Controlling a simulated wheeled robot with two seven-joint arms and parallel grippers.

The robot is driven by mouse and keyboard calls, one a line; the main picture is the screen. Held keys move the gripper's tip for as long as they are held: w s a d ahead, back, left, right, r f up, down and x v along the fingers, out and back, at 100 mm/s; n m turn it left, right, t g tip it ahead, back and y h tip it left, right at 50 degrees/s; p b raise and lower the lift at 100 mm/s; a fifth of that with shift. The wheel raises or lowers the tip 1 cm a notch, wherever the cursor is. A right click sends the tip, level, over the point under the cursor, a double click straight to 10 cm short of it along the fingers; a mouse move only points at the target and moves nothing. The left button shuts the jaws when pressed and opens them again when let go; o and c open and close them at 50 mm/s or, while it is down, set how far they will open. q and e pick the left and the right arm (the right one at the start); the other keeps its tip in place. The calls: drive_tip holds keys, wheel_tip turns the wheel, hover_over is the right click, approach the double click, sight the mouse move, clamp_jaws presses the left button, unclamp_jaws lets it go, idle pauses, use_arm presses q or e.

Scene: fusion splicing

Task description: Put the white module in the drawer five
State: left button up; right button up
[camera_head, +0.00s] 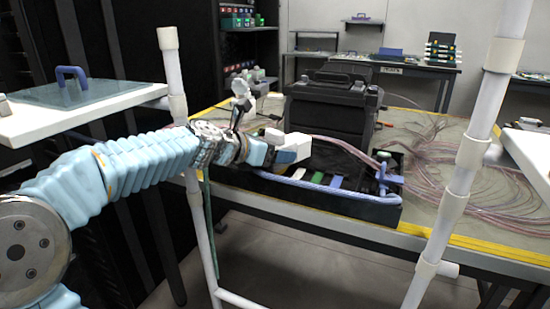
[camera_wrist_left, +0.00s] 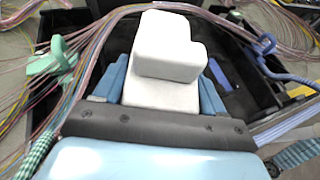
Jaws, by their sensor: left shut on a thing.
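The white module (camera_head: 297,141) is a smooth block with a stepped, rounded top. It also shows large in the left wrist view (camera_wrist_left: 168,58). My left gripper (camera_head: 285,154) is shut on it, with blue fingers on either side of the module in the left wrist view (camera_wrist_left: 163,92). It holds the module above a black tray (camera_head: 370,208) at the table's front edge. The tray holds blue, white and green pieces, partly hidden by my arm and the module. I cannot tell which part is drawer five. My right gripper is not in view.
White upright pipes (camera_head: 462,165) stand before the table. A black machine (camera_head: 330,105) sits behind the tray. Loose pink cables (camera_head: 470,160) spread to the right, and a blue cable (camera_head: 320,186) runs along the tray. A glass panel with a blue handle (camera_head: 72,77) lies at left.

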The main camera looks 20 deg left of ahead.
use_arm(q)
drive_tip(key=shift+f+b, duration=0.35)
drive_tip(key=shift+f, duration=0.3)
